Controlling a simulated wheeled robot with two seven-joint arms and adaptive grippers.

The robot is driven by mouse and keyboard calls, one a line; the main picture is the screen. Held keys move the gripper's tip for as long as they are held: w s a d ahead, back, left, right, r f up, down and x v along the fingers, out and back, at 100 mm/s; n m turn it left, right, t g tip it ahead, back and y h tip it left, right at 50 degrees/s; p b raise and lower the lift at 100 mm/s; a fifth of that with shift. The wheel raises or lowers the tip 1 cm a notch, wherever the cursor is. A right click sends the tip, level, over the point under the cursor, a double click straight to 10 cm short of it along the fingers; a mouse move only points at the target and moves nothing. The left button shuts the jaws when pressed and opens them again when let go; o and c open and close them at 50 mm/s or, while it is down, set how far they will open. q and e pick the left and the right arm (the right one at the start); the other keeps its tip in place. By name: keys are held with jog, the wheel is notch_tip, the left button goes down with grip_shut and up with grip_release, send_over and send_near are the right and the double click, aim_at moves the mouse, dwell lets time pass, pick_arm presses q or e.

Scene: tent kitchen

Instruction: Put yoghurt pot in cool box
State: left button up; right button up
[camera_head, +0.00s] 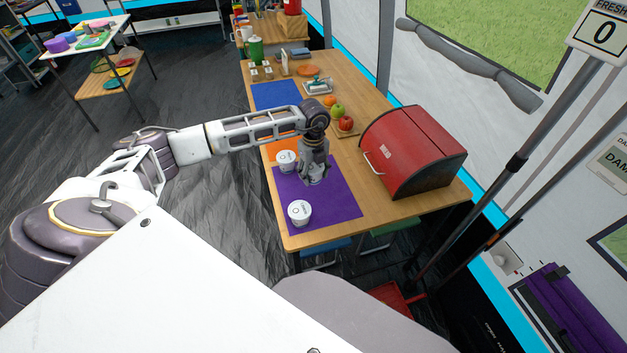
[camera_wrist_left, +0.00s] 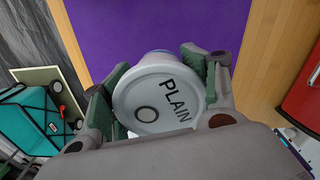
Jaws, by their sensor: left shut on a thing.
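My left gripper (camera_head: 313,182) is over the purple mat (camera_head: 342,205) on the wooden table. In the left wrist view, my left gripper (camera_wrist_left: 155,95) has its green-padded fingers on both sides of a white yoghurt pot (camera_wrist_left: 150,100) with a lid marked PLAIN. The head view does not clearly show this held pot. My right gripper is not in view.
A closed red box (camera_head: 410,150) with a handle stands to the right of the mat. Fruit (camera_head: 338,110) is on a board behind. A teal box-like thing (camera_wrist_left: 30,118) with black straps shows in the left wrist view. The mat's right part is clear.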

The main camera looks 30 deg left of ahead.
aim_at(314, 165)
pick_arm(q)
jog(key=shift+r, duration=2.15)
